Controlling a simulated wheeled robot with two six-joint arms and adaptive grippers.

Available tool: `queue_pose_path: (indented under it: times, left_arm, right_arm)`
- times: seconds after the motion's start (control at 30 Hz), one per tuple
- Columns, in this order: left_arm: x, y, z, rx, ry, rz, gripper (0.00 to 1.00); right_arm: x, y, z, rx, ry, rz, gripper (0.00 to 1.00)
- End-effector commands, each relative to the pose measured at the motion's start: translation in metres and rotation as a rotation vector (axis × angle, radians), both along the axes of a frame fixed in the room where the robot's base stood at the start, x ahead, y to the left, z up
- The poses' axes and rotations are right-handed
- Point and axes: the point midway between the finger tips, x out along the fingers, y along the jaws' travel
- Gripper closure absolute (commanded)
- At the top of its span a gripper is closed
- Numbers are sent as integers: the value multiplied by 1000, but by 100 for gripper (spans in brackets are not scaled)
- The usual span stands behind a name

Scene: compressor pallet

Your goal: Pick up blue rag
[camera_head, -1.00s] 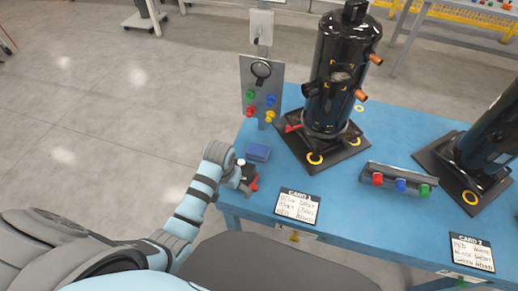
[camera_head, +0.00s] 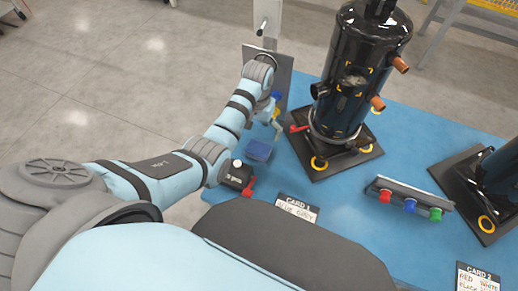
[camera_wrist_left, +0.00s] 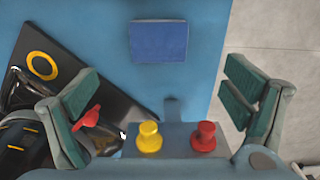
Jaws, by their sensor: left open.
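The blue rag (camera_head: 258,150), a small dark blue folded rectangle, lies flat on the blue table near its left edge. In the left wrist view the blue rag (camera_wrist_left: 158,41) sits at the top middle, beyond the fingertips. My left gripper (camera_head: 274,120) is just behind the rag in the head view, in front of the knob panel, and apart from the rag. In the left wrist view the left gripper (camera_wrist_left: 167,100) has its green-padded fingers wide apart with nothing held. My right gripper is not shown.
The panel (camera_head: 283,75) with coloured knobs stands close to my left gripper; its yellow knob (camera_wrist_left: 148,137) and red knob (camera_wrist_left: 204,137) show. A black compressor (camera_head: 350,80) stands right of the rag. A black tool (camera_head: 236,176) with a red part lies nearer me.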

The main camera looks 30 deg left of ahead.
Motion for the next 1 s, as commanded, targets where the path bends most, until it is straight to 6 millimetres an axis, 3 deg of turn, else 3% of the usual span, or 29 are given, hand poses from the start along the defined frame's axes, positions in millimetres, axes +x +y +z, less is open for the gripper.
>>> queue_pose_path:
  times: [0.03,0.1,0.27,0.43,0.7,1.0]
  left_arm:
    - [0,-1,-17,-1,2,-2,6]
    - [1,-2,-31,-1,1,-4,6]
    - [-1,-1,-50,-1,0,-3,6]
    - [-4,0,-84,0,0,-1,6]
    - [-4,1,-89,-1,-3,0,6]
    - [-5,1,-89,-1,-2,0,53]
  right_arm:
    - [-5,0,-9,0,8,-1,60]
    - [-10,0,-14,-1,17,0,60]
    - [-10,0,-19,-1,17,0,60]
    - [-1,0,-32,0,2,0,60]
    - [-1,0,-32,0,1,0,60]
    - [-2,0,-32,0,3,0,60]
